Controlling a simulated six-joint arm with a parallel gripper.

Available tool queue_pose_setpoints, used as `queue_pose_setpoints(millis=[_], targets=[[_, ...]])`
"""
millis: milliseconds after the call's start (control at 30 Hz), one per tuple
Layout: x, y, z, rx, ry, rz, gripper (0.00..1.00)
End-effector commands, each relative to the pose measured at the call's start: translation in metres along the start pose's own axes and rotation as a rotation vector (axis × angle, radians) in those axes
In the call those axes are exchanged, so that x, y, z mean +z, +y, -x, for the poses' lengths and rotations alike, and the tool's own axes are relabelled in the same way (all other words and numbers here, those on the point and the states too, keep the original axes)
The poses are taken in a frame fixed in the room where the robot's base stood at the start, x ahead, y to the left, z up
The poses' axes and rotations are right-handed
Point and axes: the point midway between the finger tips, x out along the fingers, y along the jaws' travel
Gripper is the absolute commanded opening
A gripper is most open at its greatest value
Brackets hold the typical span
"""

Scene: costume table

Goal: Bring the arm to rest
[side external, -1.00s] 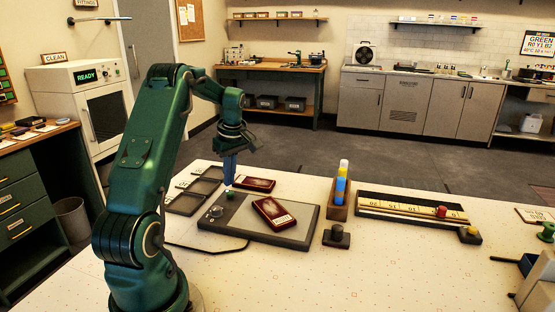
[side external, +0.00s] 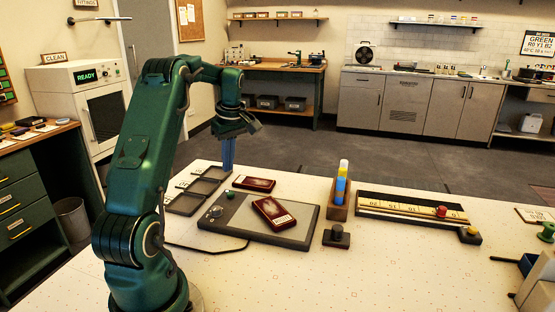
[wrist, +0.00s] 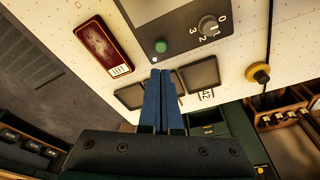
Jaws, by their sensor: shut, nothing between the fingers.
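My gripper (side external: 228,166) is shut and empty, its blue fingers pointing down above the back left part of the table (side external: 345,278). In the wrist view my gripper (wrist: 160,74) shows its two fingers pressed together, with nothing between them. Below and around it are a dark flat device (side external: 290,239) with a green button and a dial, and dark square trays (side external: 185,203). One dark red labelled piece (side external: 273,212) lies on the device. Another dark red piece (side external: 254,183) lies on the table behind the device.
A wooden holder (side external: 339,207) with coloured tubes stands right of the device, beside a small dark knobbed block (side external: 337,237). A long ruler fixture (side external: 412,212) lies farther right. A green drawer cabinet (side external: 28,205) stands at left.

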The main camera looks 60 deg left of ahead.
Motion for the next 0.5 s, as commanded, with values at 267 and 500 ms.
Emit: queue_pose_setpoints(millis=[267,500], targets=[[0.017,0.019,0.029,0.068,0.037,-0.067,0.0],[0.103,0.022,0.111,0.242,0.079,-0.331,0.0]])
